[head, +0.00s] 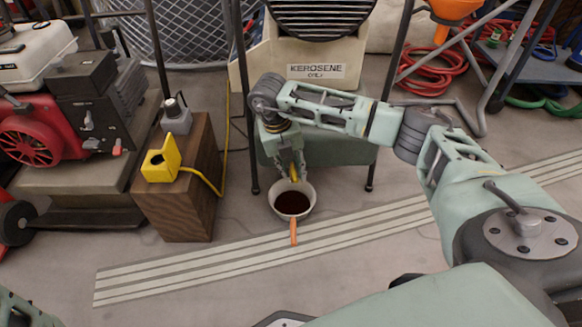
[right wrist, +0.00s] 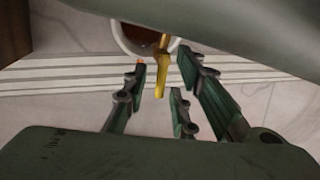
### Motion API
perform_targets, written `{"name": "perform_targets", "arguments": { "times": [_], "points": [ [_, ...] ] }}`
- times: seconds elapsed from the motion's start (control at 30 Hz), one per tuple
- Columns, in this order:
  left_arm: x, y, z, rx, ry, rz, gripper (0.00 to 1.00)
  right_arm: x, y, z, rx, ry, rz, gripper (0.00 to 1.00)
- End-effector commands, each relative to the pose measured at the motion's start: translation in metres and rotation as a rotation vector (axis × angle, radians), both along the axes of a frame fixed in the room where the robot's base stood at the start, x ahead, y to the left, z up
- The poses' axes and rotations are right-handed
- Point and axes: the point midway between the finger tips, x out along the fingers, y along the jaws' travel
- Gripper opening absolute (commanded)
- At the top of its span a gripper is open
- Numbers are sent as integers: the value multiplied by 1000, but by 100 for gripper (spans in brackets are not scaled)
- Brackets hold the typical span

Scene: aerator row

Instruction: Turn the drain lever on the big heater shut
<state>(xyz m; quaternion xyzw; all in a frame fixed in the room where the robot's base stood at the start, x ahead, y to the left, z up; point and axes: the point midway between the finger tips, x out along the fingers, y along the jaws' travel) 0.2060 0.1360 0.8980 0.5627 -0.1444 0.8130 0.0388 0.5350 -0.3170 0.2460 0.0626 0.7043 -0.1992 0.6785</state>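The big heater, with a dark grille (head: 320,15) and a cream body labelled "KEROSENE ONLY" (head: 315,71), stands at top centre. A green tank (head: 345,152) sits low on its frame, partly behind my arm. The yellow drain lever (head: 293,173) shows just below my right gripper (head: 288,166); it is clearer in the right wrist view (right wrist: 161,75). There the right gripper's fingers (right wrist: 163,85) are apart on either side of the lever. A gap shows on the left; contact on the right cannot be told. My left gripper is out of view.
A white pan (head: 281,207) with dark liquid and an orange handle is on the floor under the lever. A wooden box (head: 180,205) with a yellow device (head: 161,160) and cable stands left, near a red machine (head: 35,140). Front floor is clear.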

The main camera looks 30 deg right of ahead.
Motion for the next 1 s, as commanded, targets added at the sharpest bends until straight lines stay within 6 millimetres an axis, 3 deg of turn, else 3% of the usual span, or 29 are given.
{"name": "perform_targets", "arguments": {
  "times": [0.07, 0.33, 0.67, 0.9, 1.0],
  "points": [
    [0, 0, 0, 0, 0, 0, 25, 0, 0, 0, 0, 0, 0, 24],
    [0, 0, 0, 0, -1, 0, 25, 0, 1, 0, 2, -1, 1, 1],
    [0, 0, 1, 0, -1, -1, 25, 0, 3, 1, 6, -2, 10, 0],
    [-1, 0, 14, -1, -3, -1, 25, -1, 3, 3, 8, -1, 84, 0],
    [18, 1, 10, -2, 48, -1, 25, -2, 2, 4, 9, -3, 147, 0]
  ]
}}
